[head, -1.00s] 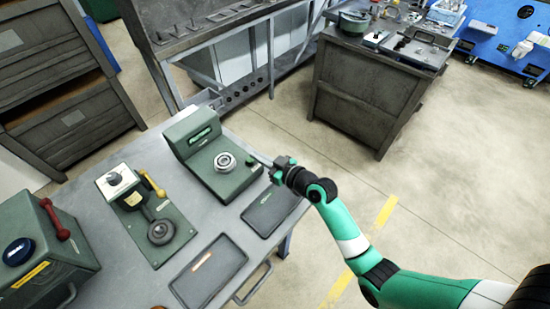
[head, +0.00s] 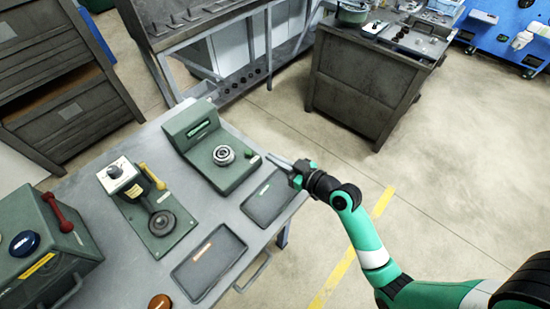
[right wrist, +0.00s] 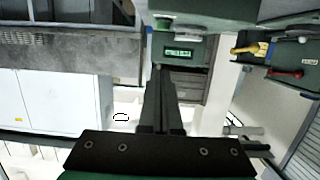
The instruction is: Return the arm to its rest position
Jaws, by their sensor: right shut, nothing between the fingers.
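My right arm, green and white, comes in from the lower right in the head view. Its right gripper (head: 270,158) is shut and empty, just off the right side of the green gauge device (head: 203,138) with a ring-shaped part (head: 223,155) on its top. In the right wrist view the fingers (right wrist: 159,75) show as one dark closed bar pointing toward the device's green display. My left gripper is not in the head view.
The grey table carries a dark tray (head: 272,200) near the gripper, a second tray (head: 208,262), a green press (head: 150,210) and a green box with a red lever (head: 45,245). Open floor lies to the right. A dark cabinet (head: 365,85) stands farther back.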

